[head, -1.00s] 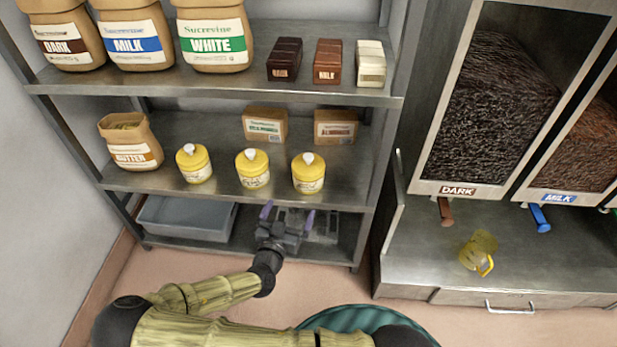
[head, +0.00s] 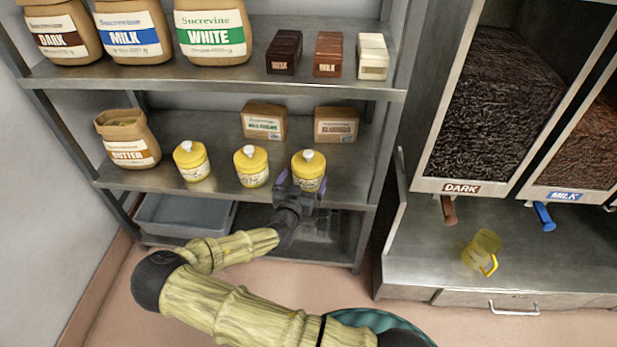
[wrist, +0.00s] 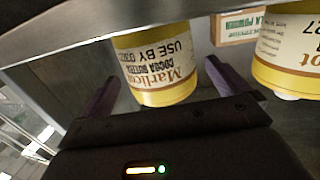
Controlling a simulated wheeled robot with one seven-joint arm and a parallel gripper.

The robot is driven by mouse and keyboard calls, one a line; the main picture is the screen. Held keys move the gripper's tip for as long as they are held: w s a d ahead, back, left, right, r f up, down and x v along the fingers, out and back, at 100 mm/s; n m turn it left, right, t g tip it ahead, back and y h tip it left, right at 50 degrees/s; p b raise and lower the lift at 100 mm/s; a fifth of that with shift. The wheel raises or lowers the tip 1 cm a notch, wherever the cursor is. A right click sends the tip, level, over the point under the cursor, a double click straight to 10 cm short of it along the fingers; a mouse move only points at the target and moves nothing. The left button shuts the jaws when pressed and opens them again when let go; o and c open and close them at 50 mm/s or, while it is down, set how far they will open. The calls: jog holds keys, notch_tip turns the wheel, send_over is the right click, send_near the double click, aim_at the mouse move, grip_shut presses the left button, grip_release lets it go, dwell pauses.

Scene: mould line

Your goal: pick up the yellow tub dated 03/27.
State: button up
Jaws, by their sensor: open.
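Three yellow tubs with white labels and white lid knobs stand in a row on the middle shelf: left tub (head: 191,161), middle tub (head: 251,166) and right tub (head: 309,169). My gripper (head: 302,184) is open and empty in front of the right tub, its purple fingers overlapping the tub's lower part. The wrist view is upside down. The left tub's date is unreadable.
A butter sack (head: 128,140) stands left of the tubs, with two small cartons (head: 264,121) behind. Sacks and chocolate blocks (head: 328,54) fill the upper shelf. A grey bin (head: 185,215) is below. Right are dispensers and a yellow jug (head: 482,250).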

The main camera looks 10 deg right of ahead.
aim_at(309, 152)
jog(key=shift+w, duration=0.1)
jog(key=x, duration=0.1)
jog(key=b+x, duration=0.1)
jog(key=x, duration=0.1)
jog(key=b+x, duration=0.1)
jog(key=x, duration=0.1)
jog(key=shift+d+f, duration=0.2)
jog(key=shift+f, duration=0.05)
jog(key=shift+c, duration=0.4)
jog(key=c, duration=1)
jog(key=shift+r, duration=0.15)
notch_tip(309, 152, up, 10)
jog(key=p, duration=0.4)
